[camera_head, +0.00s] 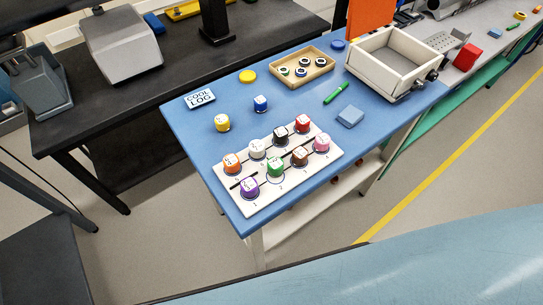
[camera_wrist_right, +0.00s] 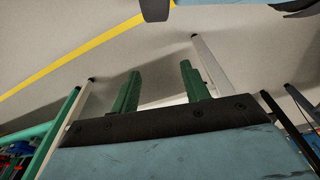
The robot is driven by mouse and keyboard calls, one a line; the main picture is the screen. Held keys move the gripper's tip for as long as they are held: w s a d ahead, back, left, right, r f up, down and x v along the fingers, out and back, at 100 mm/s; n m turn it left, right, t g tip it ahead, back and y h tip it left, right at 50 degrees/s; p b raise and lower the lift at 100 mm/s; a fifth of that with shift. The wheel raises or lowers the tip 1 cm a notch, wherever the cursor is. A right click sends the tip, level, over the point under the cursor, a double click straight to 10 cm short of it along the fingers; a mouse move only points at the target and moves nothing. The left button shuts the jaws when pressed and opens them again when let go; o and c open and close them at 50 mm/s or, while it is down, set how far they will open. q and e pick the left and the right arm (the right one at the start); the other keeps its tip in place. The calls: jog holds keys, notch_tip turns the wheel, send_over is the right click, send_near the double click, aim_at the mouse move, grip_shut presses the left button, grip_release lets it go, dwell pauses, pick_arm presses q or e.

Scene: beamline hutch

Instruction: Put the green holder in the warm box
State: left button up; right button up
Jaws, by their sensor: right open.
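The green holder (camera_head: 275,168) stands upright in the front row of a white numbered rack (camera_head: 264,200) on the blue table, between a purple holder (camera_head: 250,187) and a brown holder (camera_head: 299,157). The warm box is probably the cream, open-topped box (camera_head: 376,73) at the table's back right; its orange lid (camera_head: 371,18) stands raised and its inside looks empty. My right gripper (camera_wrist_right: 160,68) shows in the right wrist view with its two green fingers apart and nothing between them. It is over the floor, away from the holder. My left gripper is not in view.
Orange, white, black, red and pink holders share the rack. Yellow (camera_head: 222,123) and blue (camera_head: 261,103) holders stand behind it. A dark bench (camera_head: 110,115) adjoins at left.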

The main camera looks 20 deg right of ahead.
jog(key=w+a+r+t+y+p, duration=0.1)
jog(key=w+a+r, duration=0.1)
jog(key=w+r, duration=0.55)
jog(key=w+a+r+p, duration=0.1)
jog(key=w+a+r, duration=0.25)
jog(key=r, duration=0.65)
jog(key=w+a+r+n+y+p, duration=0.1)
jog(key=w+a+r+p, duration=0.2)
jog(key=r, duration=1)
jog(key=w+a+r+y, duration=0.25)
jog(key=a+r, duration=0.35)
jog(key=r, duration=0.7)
notch_tip(320, 180, up, 4)
jog(key=m+g+h, duration=0.2)
jog(key=g+h, duration=0.1)
jog(key=h, duration=0.2)
send_over(276, 163)
jog(key=f, duration=0.7)
jog(key=shift+a+f+b, duration=0.15)
jog(key=shift+a+b, duration=0.05)
jog(key=shift+b, duration=0.2)
notch_tip(276, 163, down, 5)
jog(key=shift+d+f, duration=0.1)
jog(key=shift+d, duration=0.05)
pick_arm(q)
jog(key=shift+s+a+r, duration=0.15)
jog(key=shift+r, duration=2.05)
pick_arm(e)
jog(key=c, duration=0.9)
